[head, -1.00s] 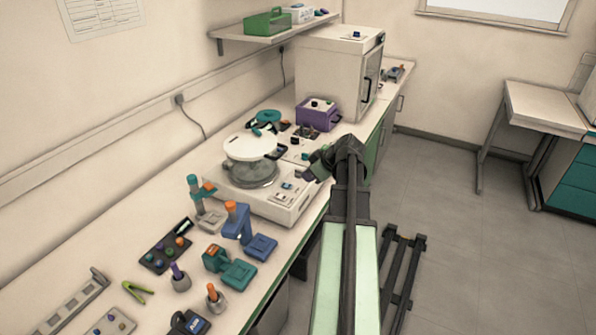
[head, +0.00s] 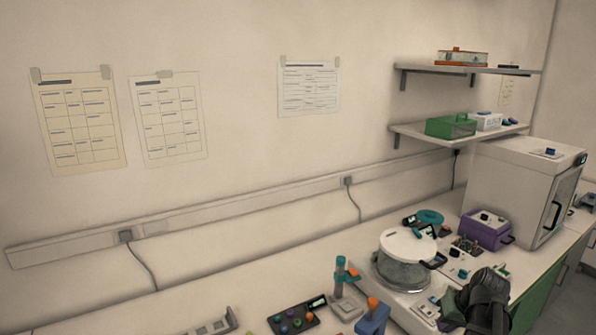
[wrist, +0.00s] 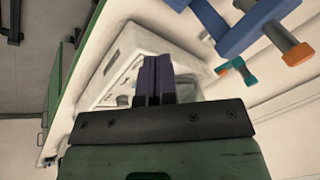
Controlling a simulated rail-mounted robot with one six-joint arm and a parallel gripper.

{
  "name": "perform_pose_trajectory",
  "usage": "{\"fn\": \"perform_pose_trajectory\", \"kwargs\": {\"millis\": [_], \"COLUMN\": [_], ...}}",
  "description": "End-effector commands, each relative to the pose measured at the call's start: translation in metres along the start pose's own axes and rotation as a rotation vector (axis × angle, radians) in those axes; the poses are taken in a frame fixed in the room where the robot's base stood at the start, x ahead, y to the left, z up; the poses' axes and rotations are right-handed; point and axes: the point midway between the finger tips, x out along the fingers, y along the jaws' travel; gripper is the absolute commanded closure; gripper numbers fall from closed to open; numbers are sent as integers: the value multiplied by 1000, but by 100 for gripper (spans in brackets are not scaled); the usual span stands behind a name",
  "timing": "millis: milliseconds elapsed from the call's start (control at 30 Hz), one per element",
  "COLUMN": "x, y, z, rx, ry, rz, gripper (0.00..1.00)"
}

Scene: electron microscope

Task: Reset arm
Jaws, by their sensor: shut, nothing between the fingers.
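My gripper (wrist: 157,68) shows in the wrist view with its two dark purple fingers together, shut and empty. In the head view my dark arm (head: 483,300) is at the lower right, beside the white bench device with a round lid (head: 408,245). The fingers are hard to make out there. In the wrist view the white body of a device (wrist: 118,58) lies beyond the fingers, partly hidden by them. I cannot tell the gap between them.
A blue stand with an orange knob (wrist: 298,53) is at the upper right of the wrist view. A purple box (head: 484,232) and a large white cabinet (head: 510,185) stand farther along the bench. Shelves on the wall hold a green box (head: 450,126).

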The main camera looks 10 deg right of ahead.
Motion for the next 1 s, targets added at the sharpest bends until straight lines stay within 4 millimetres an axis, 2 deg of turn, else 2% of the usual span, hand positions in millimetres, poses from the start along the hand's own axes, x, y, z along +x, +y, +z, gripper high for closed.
{"fn": "perform_pose_trajectory", "kwargs": {"millis": [33,167,300,400,500,633,1000], "x": [10,32,51,62,70,73,73], "y": [-31,-105,-193,-247,-284,-299,-298], "z": [12,40,80,104,117,121,121], "rx": [19,47,-68,-228,-324,-363,-362], "ry": [-53,-170,-247,-271,-284,-288,-288], "rz": [27,134,246,268,253,246,245], "gripper": [100,100,100,100,100,100,100]}}
